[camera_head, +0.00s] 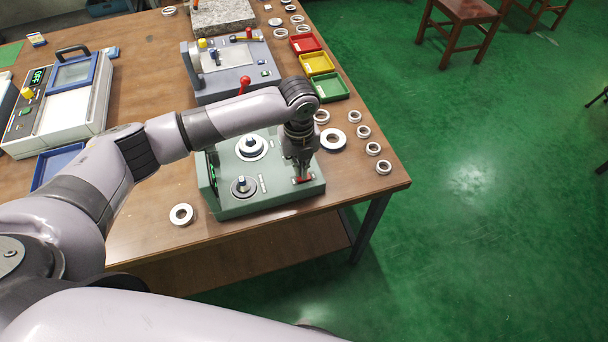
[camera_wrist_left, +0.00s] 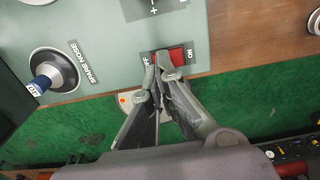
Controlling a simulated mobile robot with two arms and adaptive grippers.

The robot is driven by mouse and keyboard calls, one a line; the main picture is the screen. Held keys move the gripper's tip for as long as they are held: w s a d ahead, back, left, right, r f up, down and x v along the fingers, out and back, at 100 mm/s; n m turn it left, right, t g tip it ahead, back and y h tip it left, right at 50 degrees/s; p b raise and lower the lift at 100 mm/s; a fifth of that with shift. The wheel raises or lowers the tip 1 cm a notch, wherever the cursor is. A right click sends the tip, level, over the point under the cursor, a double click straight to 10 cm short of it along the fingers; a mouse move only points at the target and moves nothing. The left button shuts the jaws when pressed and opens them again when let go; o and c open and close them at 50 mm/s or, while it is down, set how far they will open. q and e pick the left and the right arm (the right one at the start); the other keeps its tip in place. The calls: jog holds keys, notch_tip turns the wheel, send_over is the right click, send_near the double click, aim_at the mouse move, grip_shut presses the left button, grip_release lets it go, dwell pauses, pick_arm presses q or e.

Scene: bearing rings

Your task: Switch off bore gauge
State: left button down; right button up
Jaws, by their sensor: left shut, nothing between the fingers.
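My left gripper (camera_head: 302,179) points down over this corner. In the left wrist view its fingertips (camera_wrist_left: 166,65) are together, empty, at the switch and partly cover it and the OFF label. Whether they touch it, I cannot tell.
Several metal rings, one a larger ring (camera_head: 333,139), lie right of the gauge; another ring (camera_head: 181,214) lies to its left. Red, yellow and green trays (camera_head: 331,87) and a grey device with a red-knobbed lever (camera_head: 225,80) stand behind.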

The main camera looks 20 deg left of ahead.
aim_at(300, 178)
pick_arm(q)
jog(key=shift+s+f+b, duration=0.1)
jog(key=shift+f+b, duration=0.45)
jog(key=shift+f, duration=0.7)
dwell(0.8)
jog(key=shift+r+p, duration=0.75)
jog(key=shift+p, duration=0.1)
notch_tip(300, 178, up, 6)
jog(key=p, duration=0.6)
jog(key=shift+f, duration=0.15)
jog(key=shift+f, duration=0.1)
